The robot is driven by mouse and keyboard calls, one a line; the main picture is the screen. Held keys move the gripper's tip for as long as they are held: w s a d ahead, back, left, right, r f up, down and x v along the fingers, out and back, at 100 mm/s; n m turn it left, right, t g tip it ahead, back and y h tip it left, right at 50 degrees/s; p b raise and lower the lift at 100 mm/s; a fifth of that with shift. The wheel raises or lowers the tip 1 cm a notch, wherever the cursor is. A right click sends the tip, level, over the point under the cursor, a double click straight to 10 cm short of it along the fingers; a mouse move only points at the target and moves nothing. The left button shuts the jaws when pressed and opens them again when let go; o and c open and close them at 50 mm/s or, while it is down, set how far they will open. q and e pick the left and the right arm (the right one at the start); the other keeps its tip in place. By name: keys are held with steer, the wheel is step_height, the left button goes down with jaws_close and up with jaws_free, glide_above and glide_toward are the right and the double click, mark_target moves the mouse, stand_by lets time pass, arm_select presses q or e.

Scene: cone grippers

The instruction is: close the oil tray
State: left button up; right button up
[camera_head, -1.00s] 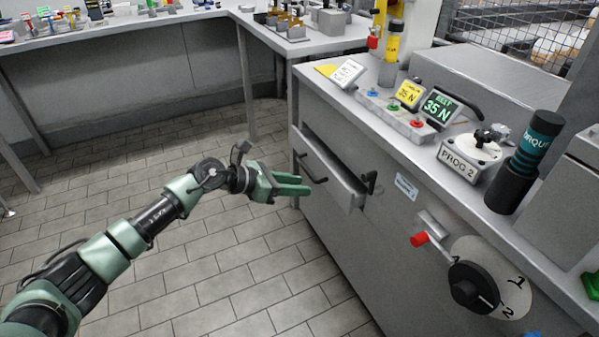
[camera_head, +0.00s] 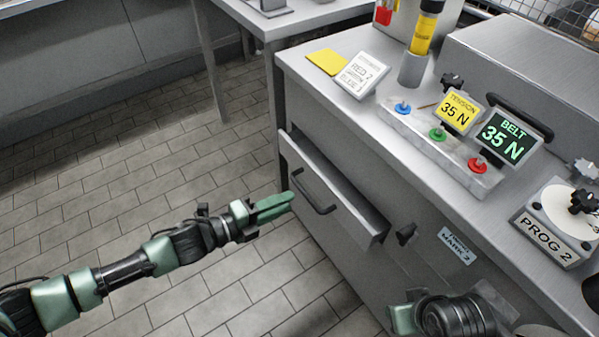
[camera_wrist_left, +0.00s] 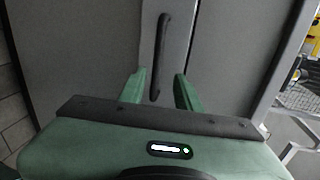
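The oil tray (camera_head: 334,190) is a grey drawer in the front of the machine cabinet, standing partly pulled out, with a dark bar handle (camera_head: 315,192) on its face. My left gripper (camera_head: 291,202) is just left of the drawer front, fingers pointing at it. In the left wrist view its two green fingers (camera_wrist_left: 159,92) are apart with nothing between the tips. The handle (camera_wrist_left: 162,55) stands upright ahead, between them in the picture; contact cannot be told. Part of my right arm shows at the bottom of the head view, its gripper unclear.
The machine top carries a button strip (camera_head: 437,135), a yellow tension display (camera_head: 453,111), a green belt display (camera_head: 509,140) and a PROG 2 unit (camera_head: 548,235). A dark knob (camera_head: 405,234) sits right of the drawer. The tiled floor at left is clear.

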mark_target(307, 193)
arm_select(q)
steer(key=shift+n, duration=0.3)
steer(key=x, duration=0.4)
steer(key=b+x, duration=0.1)
steer(key=x, duration=0.2)
steer(key=shift+w+d+f+b, duration=0.2)
steer(key=shift+w+f+b, duration=0.05)
steer(key=shift+f+b, duration=0.05)
steer(key=shift+c, duration=0.2)
jaws_close()
stand_by(0.8)
